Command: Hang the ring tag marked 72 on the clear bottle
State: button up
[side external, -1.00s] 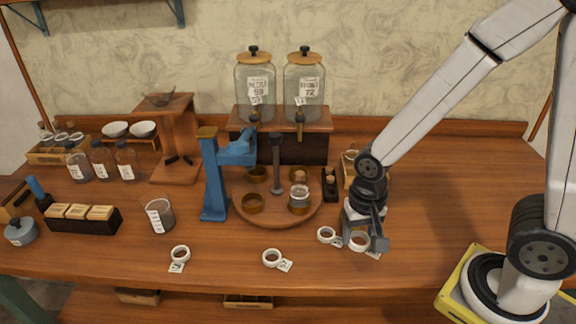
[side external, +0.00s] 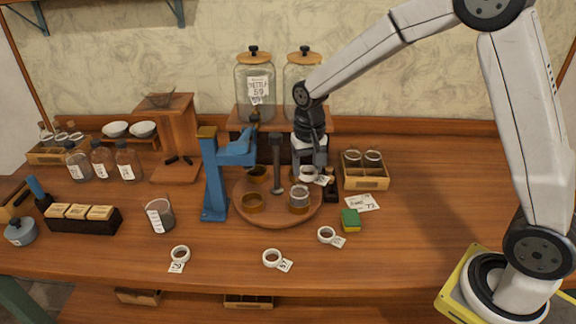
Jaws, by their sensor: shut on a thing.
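My gripper (side external: 316,163) is shut on a white ring tag (side external: 307,173); its paper label (side external: 325,180) hangs to the right and its number cannot be read. The gripper and tag are over the back right of the round wooden turntable (side external: 275,218). A clear glass bottle (side external: 299,197) stands in the turntable's front right holder, just in front of and below the held ring. The ring looks apart from the bottle. The back right holder is mostly hidden by the gripper and ring. Three other ring tags lie along the table front (side external: 327,235) (side external: 272,258) (side external: 180,254).
A dark post (side external: 277,160) rises from the turntable, left of my gripper. A blue stand (side external: 213,180) is further left. A green sponge (side external: 350,219), a card marked 72 (side external: 363,202) and a wooden crate with jars (side external: 364,180) lie right. Two large jars (side external: 255,85) stand behind.

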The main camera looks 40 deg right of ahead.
jog(key=shift+w+d+r, duration=0.3)
jog(key=shift+w+d, duration=0.15)
jog(key=shift+w, duration=0.45)
jog(key=shift+w+d+r, duration=0.35)
jog(key=shift+w+d, duration=0.15)
jog(key=shift+w, duration=0.35)
jog(key=shift+w+d+r, duration=0.3)
jog(key=shift+w+d, duration=0.15)
jog(key=shift+w, duration=0.45)
jog(key=shift+f, duration=0.25)
jog(key=shift+f, duration=4.35)
jog(key=o, duration=1.3)
jog(key=shift+c, duration=0.2)
jog(key=shift+r, duration=4.45)
